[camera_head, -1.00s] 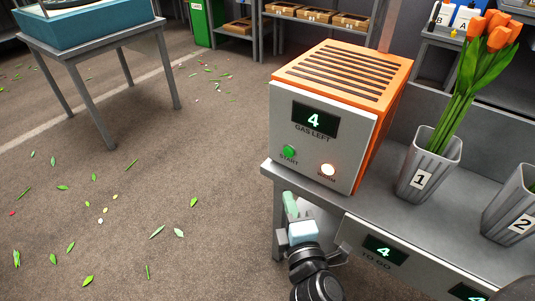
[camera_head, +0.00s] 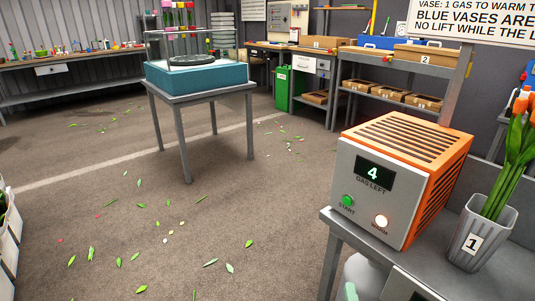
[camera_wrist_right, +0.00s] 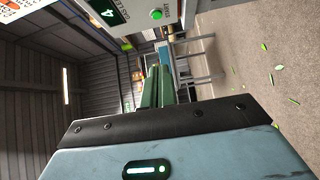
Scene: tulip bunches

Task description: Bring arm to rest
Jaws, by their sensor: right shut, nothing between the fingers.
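My left gripper is not in view.
A grey vase marked 1 (camera_head: 480,240) with orange tulips stands right of the machine. A table (camera_head: 200,93) with a blue tray stands further back, left of the machine. Leaves litter the open floor (camera_head: 120,210). A white crate (camera_head: 8,245) is at the left edge.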

